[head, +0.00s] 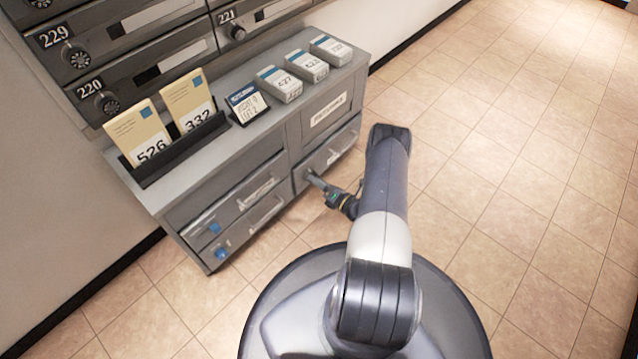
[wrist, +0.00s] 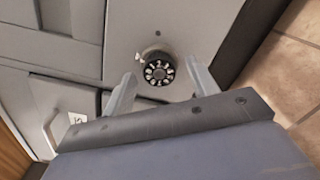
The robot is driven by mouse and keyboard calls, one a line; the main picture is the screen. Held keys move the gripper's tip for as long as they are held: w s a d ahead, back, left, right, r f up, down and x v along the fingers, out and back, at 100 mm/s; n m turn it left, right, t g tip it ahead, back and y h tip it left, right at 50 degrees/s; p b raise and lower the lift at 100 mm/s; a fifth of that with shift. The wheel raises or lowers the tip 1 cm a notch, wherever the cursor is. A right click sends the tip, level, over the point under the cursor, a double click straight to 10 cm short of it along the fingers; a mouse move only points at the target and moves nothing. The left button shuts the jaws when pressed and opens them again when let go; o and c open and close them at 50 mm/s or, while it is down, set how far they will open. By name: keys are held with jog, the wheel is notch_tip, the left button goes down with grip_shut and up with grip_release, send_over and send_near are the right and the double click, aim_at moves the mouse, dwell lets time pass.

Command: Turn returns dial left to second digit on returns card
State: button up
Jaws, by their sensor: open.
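A round black dial (wrist: 158,70) with white digits around its face is on a grey panel in the wrist view. The digit at its pointer is too small to read surely. My gripper (wrist: 160,74) is open, with one finger on each side of the dial; I cannot tell if they touch it. In the head view my gripper (head: 315,181) is low at the cabinet's front, and the dial is not seen there. A small card with a dark blue top and printed lines (head: 246,103) stands on the cabinet; its writing is not clearly legible, so I cannot tell if it is the returns card.
The grey cabinet (head: 215,172) has drawers with handles and a labelled front panel (head: 328,110). On top are a black rack (head: 180,150) with cards 526 and 332, and several grey-and-blue boxes (head: 305,66). Mailboxes (head: 150,60) stand behind. The tiled floor at right is clear.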

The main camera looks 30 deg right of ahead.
jog(key=shift+c, duration=0.5)
jog(key=c, duration=0.9)
jog(key=shift+n, duration=0.3)
jog(key=n, duration=1.2)
jog(key=shift+n, duration=0.4)
jog(key=o, duration=1)
